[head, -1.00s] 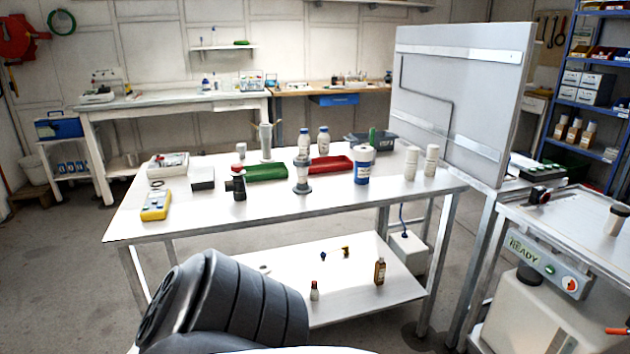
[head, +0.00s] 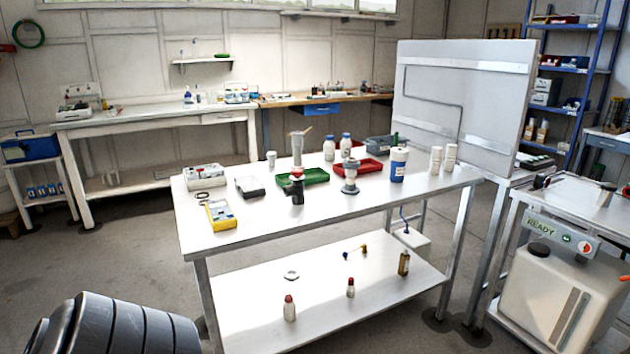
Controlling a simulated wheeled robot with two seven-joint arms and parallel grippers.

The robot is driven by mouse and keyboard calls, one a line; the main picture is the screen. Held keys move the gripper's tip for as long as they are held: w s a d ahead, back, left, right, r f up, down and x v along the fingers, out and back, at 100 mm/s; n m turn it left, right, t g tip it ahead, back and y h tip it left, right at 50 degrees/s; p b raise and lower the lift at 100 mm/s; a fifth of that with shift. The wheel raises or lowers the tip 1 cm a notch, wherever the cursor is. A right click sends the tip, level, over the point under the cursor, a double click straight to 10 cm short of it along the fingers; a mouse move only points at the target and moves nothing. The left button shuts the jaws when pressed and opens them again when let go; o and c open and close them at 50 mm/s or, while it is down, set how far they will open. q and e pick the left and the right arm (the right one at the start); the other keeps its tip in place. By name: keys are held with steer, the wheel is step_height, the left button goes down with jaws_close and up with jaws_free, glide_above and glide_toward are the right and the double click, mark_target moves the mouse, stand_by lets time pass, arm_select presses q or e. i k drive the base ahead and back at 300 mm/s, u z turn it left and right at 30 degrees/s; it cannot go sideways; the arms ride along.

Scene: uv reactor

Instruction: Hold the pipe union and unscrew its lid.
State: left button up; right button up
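What looks like the pipe union is a grey, upright fitting with a wide collar (head: 350,178), standing on the white table (head: 330,206) near its middle in the head view. It stands in front of the red tray and is small in the picture, so I cannot make out its lid clearly. A dark fitting with a red part on top (head: 297,190) stands to its left. Neither of my grippers is in view, and nothing is seen touching the fitting.
A green tray (head: 315,176), a red tray (head: 371,165), a blue-and-white bottle (head: 398,166) and a yellow meter (head: 220,215) share the tabletop. The front table edge is mostly clear.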

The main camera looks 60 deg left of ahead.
mark_target(349, 188)
steer(key=u, duration=1.8)
